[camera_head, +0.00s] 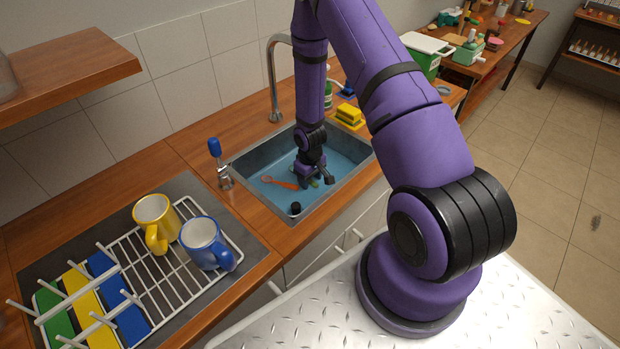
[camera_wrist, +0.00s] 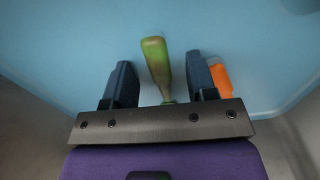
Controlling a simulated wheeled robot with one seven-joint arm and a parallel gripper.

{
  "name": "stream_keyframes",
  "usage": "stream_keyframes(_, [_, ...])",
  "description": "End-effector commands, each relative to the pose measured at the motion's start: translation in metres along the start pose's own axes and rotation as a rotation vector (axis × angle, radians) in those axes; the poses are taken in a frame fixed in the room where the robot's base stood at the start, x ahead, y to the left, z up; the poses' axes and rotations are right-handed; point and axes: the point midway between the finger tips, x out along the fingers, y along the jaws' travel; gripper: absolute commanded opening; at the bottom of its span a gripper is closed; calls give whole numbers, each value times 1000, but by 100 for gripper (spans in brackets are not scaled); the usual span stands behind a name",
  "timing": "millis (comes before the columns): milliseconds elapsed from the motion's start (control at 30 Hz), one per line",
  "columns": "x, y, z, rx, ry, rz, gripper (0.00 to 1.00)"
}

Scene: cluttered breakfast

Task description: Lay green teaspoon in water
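The green teaspoon (camera_wrist: 156,60) shows between my gripper's two fingers in the wrist view, with a gap on each side. Its lower end is hidden behind the gripper's crossbar. In the head view a small green part of it (camera_head: 314,184) shows beside the fingers, over the sink. My gripper (camera_head: 317,180) is open, pointing down into the sink; its fingers (camera_wrist: 160,62) are apart. The blue water (camera_head: 335,165) fills the sink basin. I cannot tell whether the teaspoon is under the surface or just at it.
An orange spoon (camera_head: 280,183) lies in the sink left of my gripper; its orange end (camera_wrist: 221,79) is beside the right finger in the wrist view. A dark round object (camera_head: 295,208) is at the sink's near side. A faucet (camera_head: 272,80) and yellow sponge (camera_head: 350,113) stand behind. Mugs stand on the rack at left.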

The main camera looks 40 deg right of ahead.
Motion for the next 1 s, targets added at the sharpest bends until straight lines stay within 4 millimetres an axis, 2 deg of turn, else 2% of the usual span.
stream_keyframes(233, [-1, 0, 0, 0, 0, 0, 52])
stream_keyframes(367, [-10, 1, -1, 1, 1, 1, 52])
stream_keyframes(800, [-80, 1, -1, 2, 2, 1, 52])
stream_keyframes(1000, [-101, 0, 0, 1, 1, 0, 52])
